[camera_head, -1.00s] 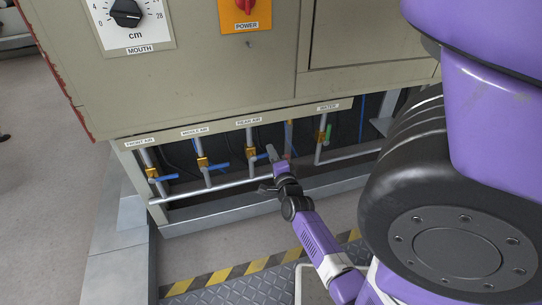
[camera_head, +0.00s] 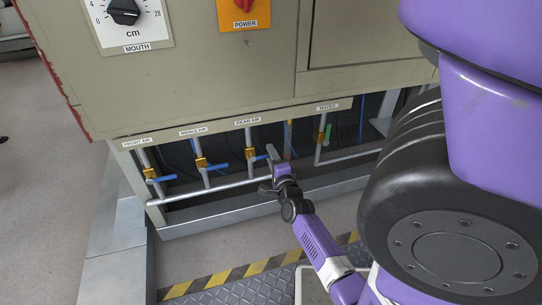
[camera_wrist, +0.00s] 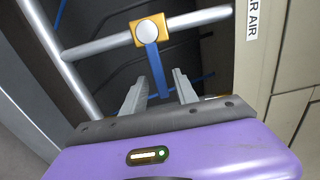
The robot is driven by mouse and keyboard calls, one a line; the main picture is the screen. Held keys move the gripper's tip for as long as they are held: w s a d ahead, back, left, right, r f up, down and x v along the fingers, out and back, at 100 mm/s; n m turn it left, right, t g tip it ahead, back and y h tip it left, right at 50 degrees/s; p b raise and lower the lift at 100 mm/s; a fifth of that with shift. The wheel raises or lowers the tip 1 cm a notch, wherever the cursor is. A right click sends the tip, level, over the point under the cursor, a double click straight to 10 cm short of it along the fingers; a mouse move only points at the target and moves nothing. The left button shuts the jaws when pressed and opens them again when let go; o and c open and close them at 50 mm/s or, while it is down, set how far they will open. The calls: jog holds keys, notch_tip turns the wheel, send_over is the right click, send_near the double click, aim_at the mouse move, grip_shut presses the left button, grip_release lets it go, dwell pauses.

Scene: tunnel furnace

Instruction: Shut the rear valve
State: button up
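The rear air valve (camera_head: 251,154) sits on a thin upright pipe under the REAR AIR label (camera_head: 248,121). In the wrist view it is an orange-yellow body with a round pale cap (camera_wrist: 149,31) and a blue lever (camera_wrist: 157,70). The lever stands crosswise to its pipe. My gripper (camera_head: 272,153) is just right of this valve in the head view. In the wrist view my gripper (camera_wrist: 158,82) is open, with one finger on each side of the lever's outer part. I cannot tell whether either finger touches the lever.
The middle air valve (camera_head: 201,163) and front air valve (camera_head: 150,173) stand to the left, their blue levers also crosswise. The water valve (camera_head: 322,136) with a green lever is to the right. A horizontal pipe (camera_head: 215,190) runs low in front. The cabinet (camera_head: 200,85) overhangs the recess.

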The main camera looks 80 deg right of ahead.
jog(key=p+v, duration=0.3)
jog(key=v, duration=0.4)
jog(key=shift+a+p, duration=0.35)
jog(key=shift+p, duration=0.05)
jog(key=shift+s, duration=0.1)
dwell(0.4)
